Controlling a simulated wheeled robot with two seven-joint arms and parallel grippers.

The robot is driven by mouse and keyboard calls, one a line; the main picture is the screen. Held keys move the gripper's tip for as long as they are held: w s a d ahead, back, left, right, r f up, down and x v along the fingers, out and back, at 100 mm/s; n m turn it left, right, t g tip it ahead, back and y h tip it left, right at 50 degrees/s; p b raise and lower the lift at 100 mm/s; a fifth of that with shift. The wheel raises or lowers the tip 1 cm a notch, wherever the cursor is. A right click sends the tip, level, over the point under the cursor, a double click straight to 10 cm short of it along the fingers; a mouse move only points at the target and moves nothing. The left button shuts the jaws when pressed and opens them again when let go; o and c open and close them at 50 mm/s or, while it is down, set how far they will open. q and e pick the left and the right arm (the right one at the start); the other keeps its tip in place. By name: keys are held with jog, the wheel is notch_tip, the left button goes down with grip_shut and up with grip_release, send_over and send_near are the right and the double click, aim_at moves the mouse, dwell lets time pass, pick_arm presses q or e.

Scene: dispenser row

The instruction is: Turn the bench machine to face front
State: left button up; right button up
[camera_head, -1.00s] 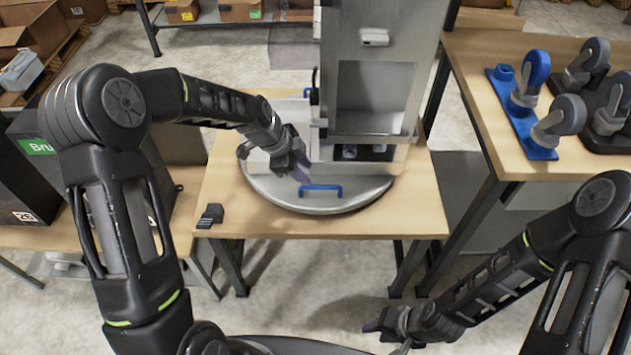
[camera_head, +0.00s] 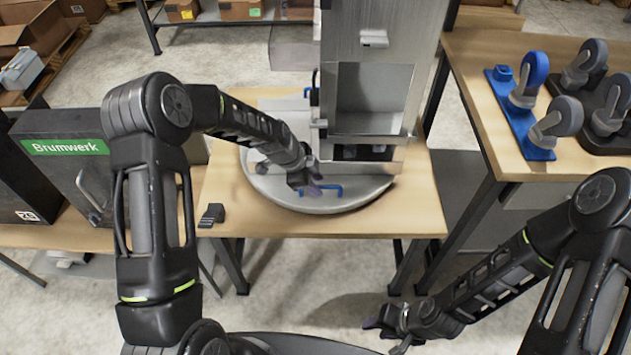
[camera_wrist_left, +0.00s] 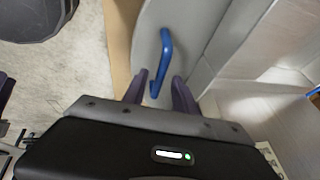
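The bench machine (camera_head: 345,60) is a tall grey metal housing with a recessed opening. It stands on a round grey turntable (camera_head: 290,202) on a wooden table. A blue bar handle (camera_head: 335,190) sits on the turntable near its front rim; it also shows in the left wrist view (camera_wrist_left: 166,52). My left gripper (camera_head: 316,188) is at the handle. In the left wrist view its two dark fingers (camera_wrist_left: 162,92) are apart, with the near end of the handle between their tips; I see no clamping. My right gripper (camera_head: 380,336) hangs low in front of the table, away from the machine, its fingers apart and empty.
A small black block (camera_head: 212,214) lies at the table's left front corner. A dark box marked Brumwerk (camera_head: 70,165) stands on a bench at the left. Casters on a blue plate (camera_head: 510,110) stand on the right table. Floor in front is clear.

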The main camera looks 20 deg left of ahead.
pick_arm(q)
grip_shut()
dwell(1.2)
